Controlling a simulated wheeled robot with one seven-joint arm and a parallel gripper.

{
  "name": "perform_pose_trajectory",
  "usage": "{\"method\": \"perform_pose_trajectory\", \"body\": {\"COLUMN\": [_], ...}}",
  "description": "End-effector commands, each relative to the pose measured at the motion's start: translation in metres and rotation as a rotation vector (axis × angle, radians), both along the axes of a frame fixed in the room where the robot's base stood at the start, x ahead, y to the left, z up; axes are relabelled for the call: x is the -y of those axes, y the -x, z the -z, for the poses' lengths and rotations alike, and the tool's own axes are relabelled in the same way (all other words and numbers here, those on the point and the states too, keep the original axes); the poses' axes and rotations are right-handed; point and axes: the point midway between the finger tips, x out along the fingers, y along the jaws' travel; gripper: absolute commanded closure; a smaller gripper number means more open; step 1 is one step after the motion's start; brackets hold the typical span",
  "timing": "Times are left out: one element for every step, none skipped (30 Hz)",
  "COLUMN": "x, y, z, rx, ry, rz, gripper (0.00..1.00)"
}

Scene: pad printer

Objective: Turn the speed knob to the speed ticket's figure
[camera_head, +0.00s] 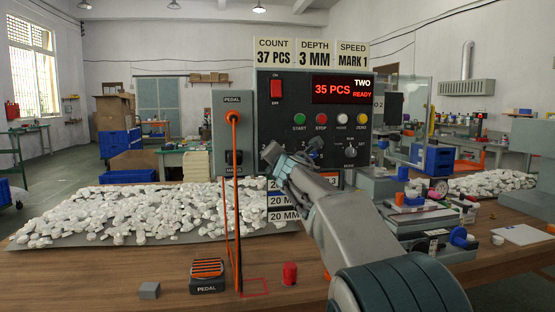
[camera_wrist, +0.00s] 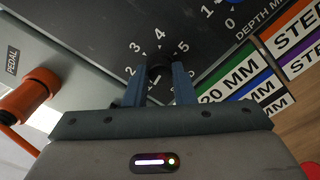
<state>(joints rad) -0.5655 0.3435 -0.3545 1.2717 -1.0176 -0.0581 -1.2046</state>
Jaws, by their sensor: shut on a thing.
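The speed ticket (camera_head: 353,53) on top of the control box reads MARK 1. In the wrist view a dark round knob (camera_wrist: 160,66) sits on the panel, ringed by figures; 2, 3, 4 and 5 are readable. I take it as the speed knob; its name is not readable. My gripper (camera_wrist: 160,80) is shut on it, one blue-grey finger on each side. A short white line shows between the fingers, below the knob's top; I cannot tell exactly which figure it meets. In the head view my gripper (camera_head: 272,158) reaches the panel's lower left and hides this knob.
The depth dial (camera_wrist: 230,22) is close to the right of my fingers. The grey pedal box (camera_head: 232,135) with its orange plug and cable stands to the left. The display (camera_head: 343,89) reads 35 PCS, TWO, READY. Step and millimetre labels (camera_wrist: 228,82) lie below right.

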Motion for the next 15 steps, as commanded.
{"method": "perform_pose_trajectory", "body": {"x": [-0.0002, -0.0002, -0.0003, -0.0002, -0.0002, -0.0004, -0.0004, -0.0003, -0.0003, -0.0003, -0.0003, -0.0004, -0.0003, -0.0004, -0.0004], "y": [0.0, 0.0, 0.0, 0.0, 0.0, 0.0, 0.0, 0.0, 0.0, 0.0, 0.0, -0.0001, -0.0001, -0.0001, -0.0001], "z": [0.0005, 0.0005, 0.0006, 0.0005, 0.0005, 0.0005, 0.0005, 0.0006, 0.0006, 0.0006, 0.0006, 0.0006, 0.0006, 0.0006, 0.0006], "rx": [0.001, 0.002, 0.002, 0.002, 0.003, 0.003, 0.003, 0.003, 0.003, 0.003, 0.003, 0.003, 0.003, 0.003, 0.003], "ry": [0.005, 0.008, 0.01, 0.011, 0.012, 0.012, 0.012, 0.012, 0.012, 0.012, 0.012, 0.012, 0.012, 0.012, 0.012], "rz": [-0.001, -0.001, -0.001, -0.001, -0.001, -0.001, -0.001, -0.001, -0.001, -0.001, -0.001, -0.001, -0.001, -0.001, -0.001], "gripper": [1.0, 1.0, 1.0, 1.0, 1.0, 1.0, 1.0, 1.0, 1.0, 1.0, 1.0, 1.0, 1.0, 1.0, 0.66]}}
